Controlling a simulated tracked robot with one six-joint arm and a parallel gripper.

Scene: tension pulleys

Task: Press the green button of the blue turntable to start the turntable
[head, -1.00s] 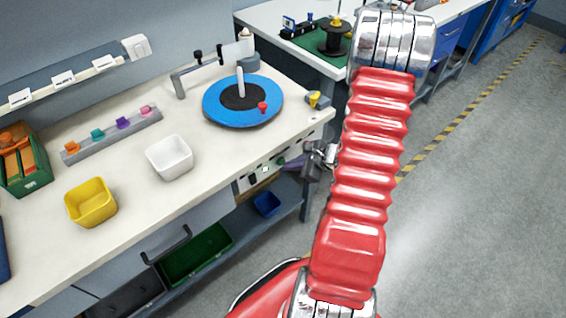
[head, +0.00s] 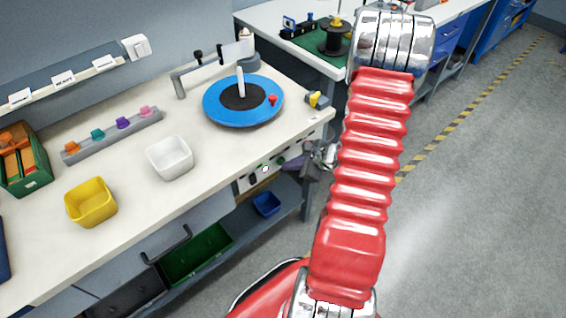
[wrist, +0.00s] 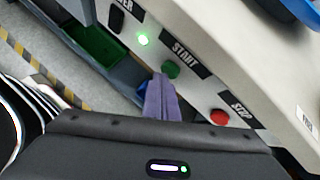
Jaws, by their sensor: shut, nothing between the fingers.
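The blue turntable (head: 217,112), with a dark centre, a pale upright spindle and a red knob (head: 272,100) on its disc, sits on the bench. Its front panel shows in the wrist view: the green START button (wrist: 171,69), a red STOP button (wrist: 219,117) and a lit green lamp (wrist: 143,40). My gripper (wrist: 163,80) is shut and empty, its purple fingers pointing at the panel. The fingertips lie just beside the START button; I cannot tell whether they touch it. In the head view my gripper (head: 287,165) is at the panel, and the button cannot be made out there.
A white bin (head: 170,158) and a yellow bin (head: 91,202) stand left on the bench (head: 130,198). A yellow block (head: 317,99) is near the bench corner. A blue bin (head: 266,204) sits on the shelf below the panel. The floor at the right is clear.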

